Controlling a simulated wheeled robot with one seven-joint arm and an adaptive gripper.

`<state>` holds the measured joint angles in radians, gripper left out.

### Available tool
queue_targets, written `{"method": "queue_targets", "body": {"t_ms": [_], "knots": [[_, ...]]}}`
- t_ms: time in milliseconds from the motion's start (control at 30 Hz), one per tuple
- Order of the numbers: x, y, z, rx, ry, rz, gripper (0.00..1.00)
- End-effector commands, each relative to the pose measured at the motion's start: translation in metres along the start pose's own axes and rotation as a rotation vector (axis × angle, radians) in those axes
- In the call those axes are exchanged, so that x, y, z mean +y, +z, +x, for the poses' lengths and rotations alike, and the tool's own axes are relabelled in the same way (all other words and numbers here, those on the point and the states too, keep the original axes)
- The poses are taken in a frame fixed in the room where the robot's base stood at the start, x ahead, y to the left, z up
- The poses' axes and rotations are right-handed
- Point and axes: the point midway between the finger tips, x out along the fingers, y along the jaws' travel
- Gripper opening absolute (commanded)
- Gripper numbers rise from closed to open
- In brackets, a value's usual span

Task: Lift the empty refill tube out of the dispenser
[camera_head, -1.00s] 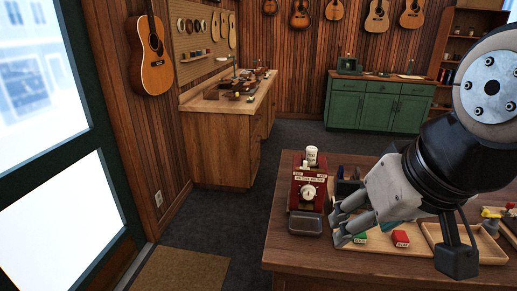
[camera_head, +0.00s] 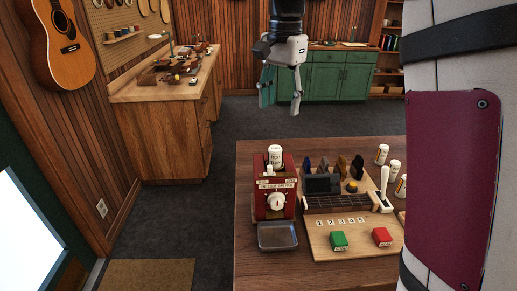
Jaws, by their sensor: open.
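The red dispenser (camera_head: 275,203) stands at the left of the wooden counter, with a white knob on its front and a metal tray (camera_head: 277,236) at its foot. A white refill tube (camera_head: 275,156) with small print stands upright in its top; whether it is empty cannot be told. My gripper (camera_head: 282,101) points down with its fingers apart and nothing between them. In the picture it is above the tube and slightly right, clear of it.
Several white tubes (camera_head: 382,154) stand at the counter's right. My arm covers the right side.

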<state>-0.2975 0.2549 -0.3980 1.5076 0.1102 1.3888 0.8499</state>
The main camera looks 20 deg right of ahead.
Motion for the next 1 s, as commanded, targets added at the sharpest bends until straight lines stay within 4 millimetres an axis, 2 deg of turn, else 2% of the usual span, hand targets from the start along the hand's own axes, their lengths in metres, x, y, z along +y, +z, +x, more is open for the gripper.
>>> {"method": "queue_targets", "body": {"t_ms": [167, 500, 833, 1000], "knots": [[-0.006, -0.003, 0.012, 0.000, 0.019, 0.026, 0.53], [-0.004, -0.002, 0.071, -0.001, 0.019, 0.025, 0.53], [-0.004, 0.000, 0.098, 0.000, 0.018, 0.025, 0.53], [-0.002, 0.005, 0.122, 0.000, 0.019, 0.024, 0.53]]}}
